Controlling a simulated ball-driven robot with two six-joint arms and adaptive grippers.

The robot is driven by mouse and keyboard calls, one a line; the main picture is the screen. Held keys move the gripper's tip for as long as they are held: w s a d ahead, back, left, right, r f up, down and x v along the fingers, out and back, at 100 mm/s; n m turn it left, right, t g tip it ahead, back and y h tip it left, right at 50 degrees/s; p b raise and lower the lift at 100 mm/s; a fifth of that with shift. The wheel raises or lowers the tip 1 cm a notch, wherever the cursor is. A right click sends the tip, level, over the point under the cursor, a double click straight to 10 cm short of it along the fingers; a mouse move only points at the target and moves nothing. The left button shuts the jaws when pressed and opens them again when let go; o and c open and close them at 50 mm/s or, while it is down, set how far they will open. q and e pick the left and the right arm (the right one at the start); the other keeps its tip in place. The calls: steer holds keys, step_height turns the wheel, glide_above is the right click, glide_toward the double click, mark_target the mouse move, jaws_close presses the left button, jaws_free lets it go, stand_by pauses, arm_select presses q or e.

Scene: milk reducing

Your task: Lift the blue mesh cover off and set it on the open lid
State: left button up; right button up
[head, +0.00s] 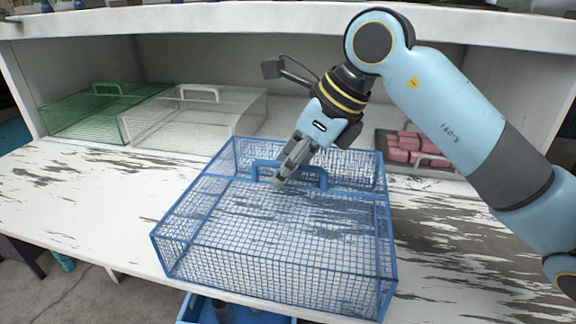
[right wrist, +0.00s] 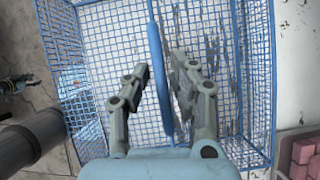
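The blue mesh cover (head: 270,235) sits on the worn white table, toward its front edge. Its blue handle (head: 262,163) stands on the top panel. My right gripper (head: 277,182) reaches down at the handle. In the right wrist view the two fingers (right wrist: 152,88) are apart, with the handle (right wrist: 160,70) running between them. The right finger is close to the handle, and a gap shows at the left finger. I cannot make out an open lid. My left gripper is not in the head view.
A green mesh cover (head: 75,120) and a white mesh cover (head: 170,125) stand at the back left under the shelf (head: 250,22). A tray of pink blocks (head: 405,148) is at the back right. A blue container (head: 187,312) shows below the table's front edge.

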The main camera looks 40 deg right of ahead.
steer(key=shift+o, duration=0.4)
steer(key=v, duration=1)
steer(key=shift+d+r, duration=0.2)
steer(key=shift+d, duration=0.05)
steer(key=shift+s+r, duration=0.4)
steer(key=shift+r, duration=0.3)
